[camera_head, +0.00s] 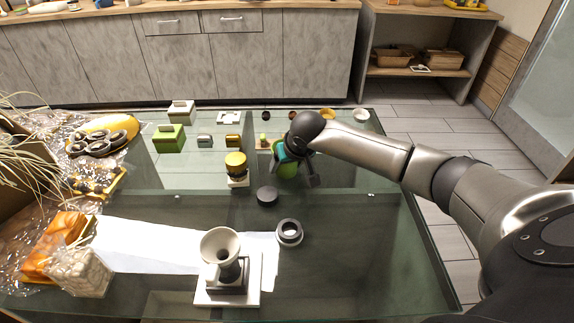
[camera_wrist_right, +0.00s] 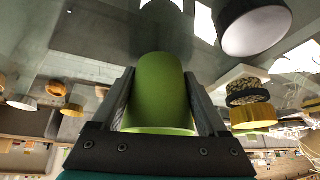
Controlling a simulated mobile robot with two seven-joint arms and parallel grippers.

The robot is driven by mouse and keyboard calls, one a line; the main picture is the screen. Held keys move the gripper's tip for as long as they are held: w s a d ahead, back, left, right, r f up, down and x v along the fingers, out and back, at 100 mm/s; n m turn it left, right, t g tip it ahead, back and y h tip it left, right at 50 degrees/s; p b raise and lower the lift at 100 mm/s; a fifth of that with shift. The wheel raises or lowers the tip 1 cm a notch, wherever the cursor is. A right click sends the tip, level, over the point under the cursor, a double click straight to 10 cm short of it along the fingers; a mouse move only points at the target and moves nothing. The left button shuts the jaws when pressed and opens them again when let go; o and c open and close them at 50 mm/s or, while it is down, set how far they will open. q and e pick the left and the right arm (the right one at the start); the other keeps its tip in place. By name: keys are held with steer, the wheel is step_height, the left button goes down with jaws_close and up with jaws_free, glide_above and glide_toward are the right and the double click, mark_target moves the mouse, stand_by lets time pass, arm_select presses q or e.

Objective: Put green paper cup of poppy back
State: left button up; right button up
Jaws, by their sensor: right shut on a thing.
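The green paper cup (camera_head: 286,169) is at the middle right of the glass table in the head view, partly covered by my right gripper (camera_head: 301,168). In the right wrist view the green cup (camera_wrist_right: 158,90) sits between the two dark fingers of my right gripper (camera_wrist_right: 158,75), which is shut on it. Its contents are hidden, and I cannot tell whether it touches the table. My left gripper is not in view.
Small cups, including a white one (camera_head: 360,115), line the table's back edge. A yellow-and-black stack (camera_head: 236,163) stands left of my gripper. A black disc (camera_head: 267,196), a dark ring (camera_head: 289,232) and a white funnel stand (camera_head: 220,245) are nearer. The front right glass is clear.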

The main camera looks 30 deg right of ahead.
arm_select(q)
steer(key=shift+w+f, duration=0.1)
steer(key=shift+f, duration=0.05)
arm_select(e)
steer(key=shift+f, duration=0.15)
steer(key=o, duration=1.4)
steer(key=shift+o, duration=0.2)
steer(key=shift+s+r, duration=0.1)
steer(key=shift+r, duration=0.35)
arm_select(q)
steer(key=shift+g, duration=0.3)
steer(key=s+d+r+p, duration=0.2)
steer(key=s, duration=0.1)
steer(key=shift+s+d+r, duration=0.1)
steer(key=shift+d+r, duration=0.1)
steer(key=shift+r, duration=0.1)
arm_select(e)
steer(key=v, duration=1.1)
steer(key=shift+r, duration=0.2)
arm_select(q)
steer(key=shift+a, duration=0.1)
arm_select(e)
steer(key=shift+a, duration=0.1)
